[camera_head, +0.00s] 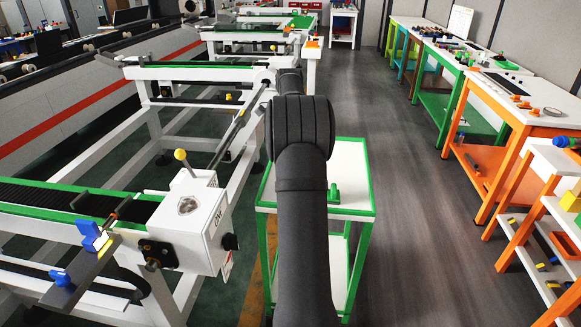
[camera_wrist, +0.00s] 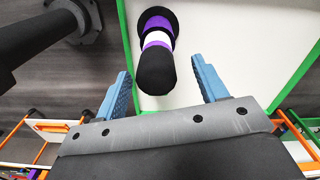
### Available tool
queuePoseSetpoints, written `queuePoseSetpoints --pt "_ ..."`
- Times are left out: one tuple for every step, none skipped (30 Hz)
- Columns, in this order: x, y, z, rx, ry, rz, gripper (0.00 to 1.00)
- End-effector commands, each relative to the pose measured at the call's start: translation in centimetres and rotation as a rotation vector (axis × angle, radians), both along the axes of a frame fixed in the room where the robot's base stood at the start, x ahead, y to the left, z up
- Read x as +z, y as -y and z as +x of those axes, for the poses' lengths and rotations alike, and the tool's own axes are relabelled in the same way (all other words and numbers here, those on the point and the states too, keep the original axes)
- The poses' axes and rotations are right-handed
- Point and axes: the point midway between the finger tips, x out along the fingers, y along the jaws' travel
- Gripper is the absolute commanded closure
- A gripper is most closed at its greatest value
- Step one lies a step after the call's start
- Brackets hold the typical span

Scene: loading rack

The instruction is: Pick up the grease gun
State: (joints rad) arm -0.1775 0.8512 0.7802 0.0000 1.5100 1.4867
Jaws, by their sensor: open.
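A black cylindrical object with purple bands and a white band, likely the grease gun (camera_wrist: 157,62), shows in the wrist view over the white top of a green-edged cart (camera_wrist: 222,50). My gripper (camera_wrist: 160,68) is open, with one blue finger on each side of the object's black end. Both fingers are apart from it, and the gap is wider on the right. I cannot tell the height between fingers and object. In the head view, my dark arm hides the gripper and this object; the cart (camera_head: 352,165) shows around the arm.
A small green object (camera_head: 334,194) sits on the cart top, right of my arm. A white conveyor frame with a yellow-knobbed box (camera_head: 188,210) stands at left. Orange and green workbenches (camera_head: 535,118) line the right side. The grey floor (camera_head: 405,200) between cart and benches is clear.

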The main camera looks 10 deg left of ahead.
Motion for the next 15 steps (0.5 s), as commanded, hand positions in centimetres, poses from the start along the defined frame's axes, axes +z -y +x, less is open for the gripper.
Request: queuePoseSetpoints --pt "-0.7 0.1 -0.1 -0.001 -0.002 -0.001 0.34" --pt "-1.1 0.2 -0.2 -0.001 -0.004 -0.001 0.34" --pt "-1.8 0.3 -0.3 -0.001 -0.003 -0.001 0.34" --pt "-2.3 0.4 -0.4 -0.001 -0.004 -0.001 0.34" --pt "-2.7 0.5 -0.5 0.000 -0.004 -0.001 0.34" --pt "-3.3 0.5 -0.4 0.000 -0.002 -0.001 0.34" --pt "-3.7 0.5 -0.4 0.000 -0.002 -0.001 0.34" --pt "-4.0 0.5 -0.4 0.001 -0.002 -0.001 0.34" --pt "-4.3 0.5 -0.4 0.001 -0.001 0.000 0.34" --pt "-4.5 0.5 -0.4 0.001 0.000 0.000 0.34" --pt "-4.6 0.5 -0.4 0.001 0.000 0.000 0.34" --pt "-4.7 0.5 -0.4 0.001 0.001 0.000 0.34" --pt "-4.7 0.5 -0.4 0.001 0.001 0.000 0.34" --pt "-4.7 0.5 -0.4 0.001 0.001 0.000 0.34" --pt "-4.7 0.4 -0.4 0.001 0.001 0.000 0.34"
